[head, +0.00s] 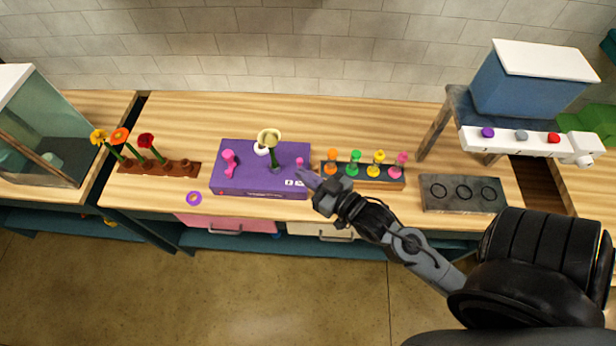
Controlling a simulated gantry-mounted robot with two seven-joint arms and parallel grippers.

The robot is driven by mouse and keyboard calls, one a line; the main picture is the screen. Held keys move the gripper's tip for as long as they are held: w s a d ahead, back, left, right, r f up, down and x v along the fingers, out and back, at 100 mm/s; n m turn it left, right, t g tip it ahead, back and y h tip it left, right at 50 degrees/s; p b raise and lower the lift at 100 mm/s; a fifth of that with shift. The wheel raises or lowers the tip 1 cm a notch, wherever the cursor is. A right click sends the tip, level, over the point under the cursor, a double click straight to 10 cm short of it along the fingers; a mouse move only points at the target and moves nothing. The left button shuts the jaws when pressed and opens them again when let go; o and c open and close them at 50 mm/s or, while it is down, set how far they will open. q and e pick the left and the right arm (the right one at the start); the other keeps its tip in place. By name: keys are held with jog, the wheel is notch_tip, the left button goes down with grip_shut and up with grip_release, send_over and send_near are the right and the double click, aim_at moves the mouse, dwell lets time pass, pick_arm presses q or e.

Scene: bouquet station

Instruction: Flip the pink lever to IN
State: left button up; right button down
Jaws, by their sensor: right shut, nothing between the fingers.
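A purple box (262,185) lies on the wooden counter. A small pink lever (299,161) stands near its right end, above two small white marks on the front face that are too small to read. A larger pink piece (229,158) stands at the box's left end. A pale flower (269,138) rises from the middle of the box. My right gripper (307,178) is shut and empty at the box's right front corner, just in front of the pink lever. I cannot tell whether it touches the lever. My left gripper is out of view.
Right of the box is a wooden rack (376,174) with orange, green, yellow and pink pieces. A grey tray (463,208) with rings lies beyond it. The back counter is clear.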

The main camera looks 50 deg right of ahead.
pick_arm(q)
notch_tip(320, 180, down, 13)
jog(key=b, duration=1.1)
pick_arm(e)
jog(key=s+d+f+h, duration=0.1)
jog(key=s+d+f, duration=0.2)
jog(key=f, duration=0.5)
jog(key=s+d+f+h, duration=0.1)
jog(key=s+d+f, duration=0.2)
jog(key=f, duration=0.5)
jog(key=shift+d+m, duration=0.3)
jog(key=shift+d, duration=0.55)
jog(key=shift+w, duration=0.1)
pick_arm(q)
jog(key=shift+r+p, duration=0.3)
jog(key=shift+p, duration=0.15)
pick_arm(e)
send_near(301, 163)
jog(key=shift+w+d+f, duration=0.15)
jog(key=shift+w+d, duration=0.05)
jog(key=shift+w, duration=0.9)
jog(key=shift+w+d+f, duration=0.2)
jog(key=shift+w, duration=0.9)
jog(key=shift+w+d+f, duration=0.15)
jog(key=shift+w, duration=0.95)
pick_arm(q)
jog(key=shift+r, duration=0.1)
